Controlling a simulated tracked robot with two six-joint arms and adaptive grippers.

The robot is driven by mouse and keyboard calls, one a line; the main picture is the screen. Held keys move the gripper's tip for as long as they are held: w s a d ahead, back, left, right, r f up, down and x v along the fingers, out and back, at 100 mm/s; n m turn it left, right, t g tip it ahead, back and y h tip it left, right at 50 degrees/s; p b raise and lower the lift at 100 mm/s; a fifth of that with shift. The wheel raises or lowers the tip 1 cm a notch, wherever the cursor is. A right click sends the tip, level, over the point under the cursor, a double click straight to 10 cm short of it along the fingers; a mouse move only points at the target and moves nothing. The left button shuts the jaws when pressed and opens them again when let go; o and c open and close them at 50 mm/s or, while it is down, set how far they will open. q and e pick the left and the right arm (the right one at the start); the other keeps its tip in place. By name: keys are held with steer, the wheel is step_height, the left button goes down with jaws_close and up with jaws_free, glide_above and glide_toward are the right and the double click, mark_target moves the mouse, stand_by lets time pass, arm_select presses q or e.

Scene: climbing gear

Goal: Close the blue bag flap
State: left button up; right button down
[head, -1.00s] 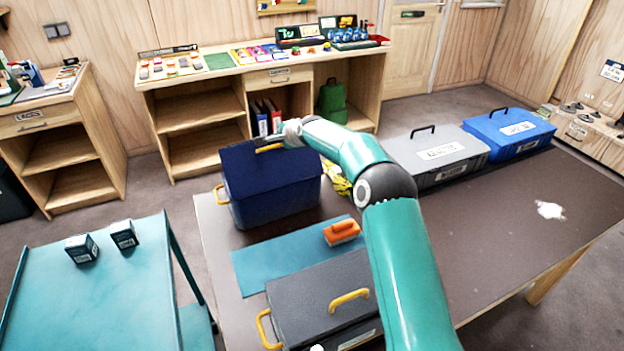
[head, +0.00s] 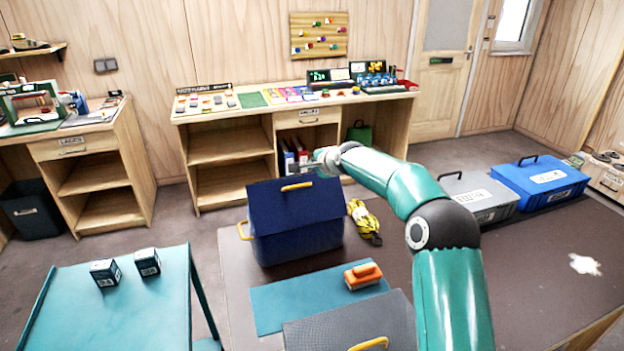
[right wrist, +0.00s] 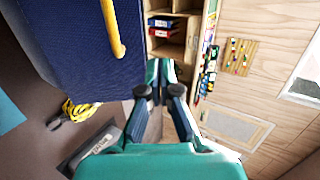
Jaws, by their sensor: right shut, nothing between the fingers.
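The dark blue bag (head: 297,244) stands on the brown table, left of centre in the head view. Its flap (head: 290,207) slopes, with the far edge raised and a yellow handle (head: 297,186) near that edge. In the right wrist view the flap (right wrist: 75,45) fills the upper left, with the handle (right wrist: 112,28) near its right edge. My right gripper (head: 320,160) is just beyond the raised edge. In the right wrist view the gripper (right wrist: 160,68) is shut and empty, right of the flap and handle; contact cannot be told. My left gripper is out of view.
A yellow rope bundle (head: 364,219) lies right of the bag. A grey case (head: 478,196) and a blue case (head: 540,184) stand behind right. The table's right part is mostly clear.

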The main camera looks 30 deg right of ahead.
step_height(320, 180, up, 15)
steer(key=d+m+t+h+b, duration=0.2)
steer(key=d+t+h, duration=0.1)
steer(key=t+h, duration=0.25)
steer(key=s+a+f+m+g+h+b, duration=0.25)
steer(key=s+f+m+g+h, duration=0.2)
steer(key=f, duration=0.25)
steer(key=s+a+f+m+g+h+b, duration=0.25)
steer(key=s+f+m+g+h, duration=0.2)
steer(key=f, duration=0.25)
steer(key=a+f+n+y+b, duration=0.2)
steer(key=a+f+b, duration=0.45)
steer(key=a, duration=0.65)
steer(key=p, duration=0.6)
glide_above(300, 201)
steer(key=s+a, duration=0.3)
steer(key=shift+w+d+f+t+h, duration=0.15)
steer(key=shift+f+t, duration=0.1)
steer(key=shift+f, duration=0.3)
steer(key=shift+w+f+t+h, duration=0.1)
steer(key=shift+f+t, duration=0.1)
steer(key=shift+f, duration=0.3)
